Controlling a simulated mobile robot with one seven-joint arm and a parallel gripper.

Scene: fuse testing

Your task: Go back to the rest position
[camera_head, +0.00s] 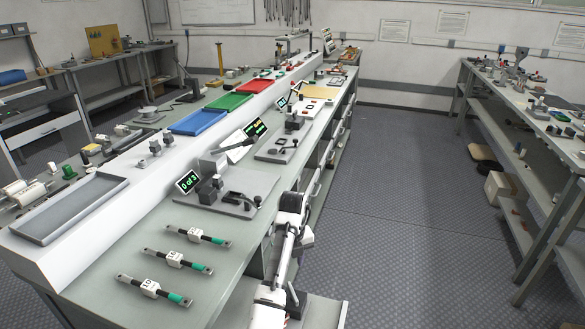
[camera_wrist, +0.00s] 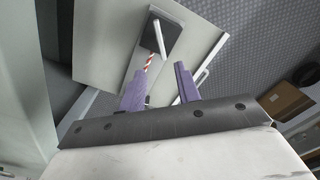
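My gripper (camera_wrist: 160,70) shows in the wrist view with two purple fingers spread apart and nothing held between them. In the head view my arm stands beside the front edge of the workbench (camera_head: 226,262); the fingers cannot be made out there. Three fuses lie apart on the bench top: a far fuse (camera_head: 198,236), a middle fuse (camera_head: 190,262) and a near fuse (camera_head: 153,290). Each has a white block, dark sections and a green band. A grey test device (camera_head: 236,194) stands behind them, beside a small display (camera_head: 188,182) reading "0 of 3".
A grey tray (camera_head: 70,208) and blue (camera_head: 198,121), green (camera_head: 229,101) and red (camera_head: 254,86) trays line the raised shelf. A second bench (camera_head: 540,112) stands at right, with a cardboard box (camera_head: 502,190) beneath. The floor aisle (camera_head: 400,200) between is clear.

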